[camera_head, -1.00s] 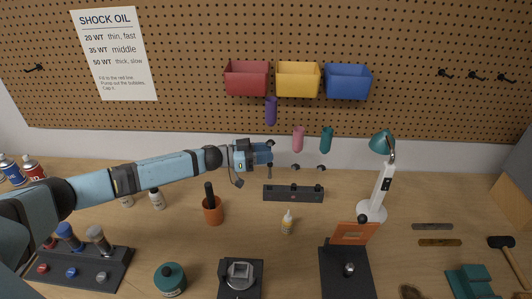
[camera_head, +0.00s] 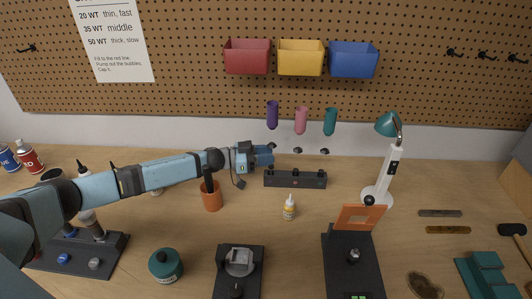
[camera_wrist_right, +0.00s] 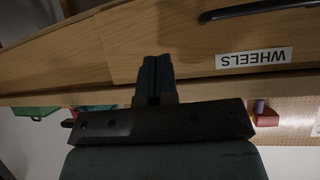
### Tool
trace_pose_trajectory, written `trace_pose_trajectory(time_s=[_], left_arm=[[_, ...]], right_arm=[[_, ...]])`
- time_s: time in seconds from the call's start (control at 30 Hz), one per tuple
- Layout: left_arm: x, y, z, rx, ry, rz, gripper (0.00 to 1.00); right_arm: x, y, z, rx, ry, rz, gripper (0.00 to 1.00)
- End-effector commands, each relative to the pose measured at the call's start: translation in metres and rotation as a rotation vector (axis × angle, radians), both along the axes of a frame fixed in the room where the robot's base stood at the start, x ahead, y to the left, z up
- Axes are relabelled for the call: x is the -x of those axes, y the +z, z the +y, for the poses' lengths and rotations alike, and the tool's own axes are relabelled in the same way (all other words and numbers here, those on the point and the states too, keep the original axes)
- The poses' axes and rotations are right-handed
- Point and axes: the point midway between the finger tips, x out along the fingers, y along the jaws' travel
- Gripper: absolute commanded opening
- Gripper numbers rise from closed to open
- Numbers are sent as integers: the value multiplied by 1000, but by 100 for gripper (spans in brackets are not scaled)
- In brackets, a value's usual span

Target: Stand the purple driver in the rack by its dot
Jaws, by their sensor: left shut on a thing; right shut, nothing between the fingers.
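The purple driver (camera_head: 272,115) is upright, handle up, with a dark collar (camera_head: 272,146) below the handle. My left gripper (camera_head: 265,156) is shut on it just below the collar, in the head view. It is over the left end of the black rack (camera_head: 295,180). The lower shaft is hidden or too thin to see, so I cannot tell whether its tip is in the rack. A pink driver (camera_head: 301,121) and a teal driver (camera_head: 330,122) stand upright to its right, slightly lower. The dots are too small to tell. My right gripper (camera_wrist_right: 154,82) is shut and empty in the right wrist view.
An orange pot (camera_head: 211,199) stands under my left forearm. Bins (camera_head: 300,58) hang behind. A drawer labelled WHEELS (camera_wrist_right: 253,58) is near my right gripper.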

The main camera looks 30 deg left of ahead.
Motion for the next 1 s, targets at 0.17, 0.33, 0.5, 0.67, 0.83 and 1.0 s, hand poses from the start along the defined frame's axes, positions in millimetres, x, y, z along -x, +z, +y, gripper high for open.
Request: trace_pose_trajectory(time_s=[0.17, 0.33, 0.5, 0.67, 0.83, 1.0], left_arm=[[0, -3, 0, 1, -1, -1, 0], [0, -3, 0, 1, -1, -1, 0], [0, -3, 0, 1, -1, -1, 62], [0, -3, 0, 0, -1, 0, 62], [3, -4, 4, -1, 0, 1, 62], [19, -6, 25, -2, 1, 3, 62]], right_arm=[[0, -3, 0, 1, -1, 2, 0], [0, -3, 0, 1, 0, 3, 0], [0, -3, 0, 1, 0, 3, 0], [0, -2, 0, 0, 1, 2, 0], [0, -2, 1, -1, 2, 0, 0], [0, -7, 1, -1, 2, -1, 0]])
